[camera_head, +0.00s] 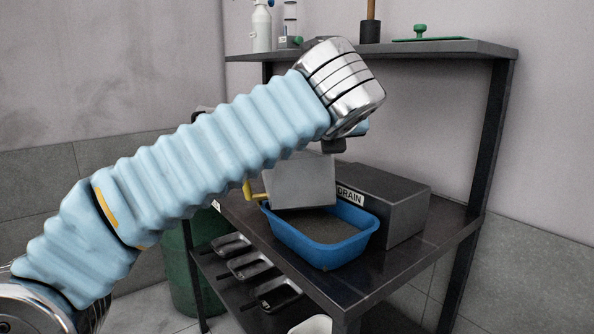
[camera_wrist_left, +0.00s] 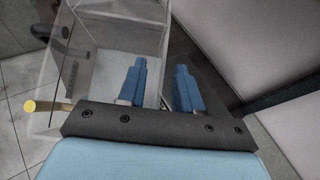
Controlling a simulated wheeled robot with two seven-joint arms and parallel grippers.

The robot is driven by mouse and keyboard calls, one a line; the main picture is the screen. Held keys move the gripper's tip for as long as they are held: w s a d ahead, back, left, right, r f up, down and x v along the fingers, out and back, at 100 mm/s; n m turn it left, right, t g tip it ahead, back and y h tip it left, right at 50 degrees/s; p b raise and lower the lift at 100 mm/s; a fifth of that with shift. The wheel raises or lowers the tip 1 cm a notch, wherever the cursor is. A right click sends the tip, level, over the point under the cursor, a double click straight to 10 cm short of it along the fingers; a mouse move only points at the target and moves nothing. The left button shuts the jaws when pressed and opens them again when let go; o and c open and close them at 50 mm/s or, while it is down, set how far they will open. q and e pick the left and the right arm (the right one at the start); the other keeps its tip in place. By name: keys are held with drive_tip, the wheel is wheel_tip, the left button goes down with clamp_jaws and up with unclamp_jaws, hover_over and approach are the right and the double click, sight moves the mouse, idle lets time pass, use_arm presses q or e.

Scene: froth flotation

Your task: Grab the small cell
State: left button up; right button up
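The small cell is a clear-walled, open box in the left wrist view (camera_wrist_left: 110,25). In the head view, a pale grey box (camera_head: 300,182) with a yellow piece at its left side looks like the same cell. It stands at the back left of the blue tub, partly behind my arm. My left gripper (camera_wrist_left: 159,88) has two blue fingers spread apart, with the cell's right wall seeming to run between them. A gap shows between the fingers. In the head view the fingers are mostly hidden behind my silver wrist. My right gripper is in neither view.
A blue tub (camera_head: 372,222) holding grey material sits on the dark bench (camera_head: 400,272). A grey box labelled DRAIN (camera_head: 400,210) stands behind it. An upper shelf (camera_head: 430,48) holds a white bottle (camera_head: 261,28). A green bin (camera_head: 180,270) stands left.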

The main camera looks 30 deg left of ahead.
use_arm(q)
drive_tip(key=shift+w+a+f, duration=0.1)
drive_tip(key=shift+w+a, duration=0.05)
drive_tip(key=shift+w, duration=0.15)
clamp_jaws()
idle(1.2)
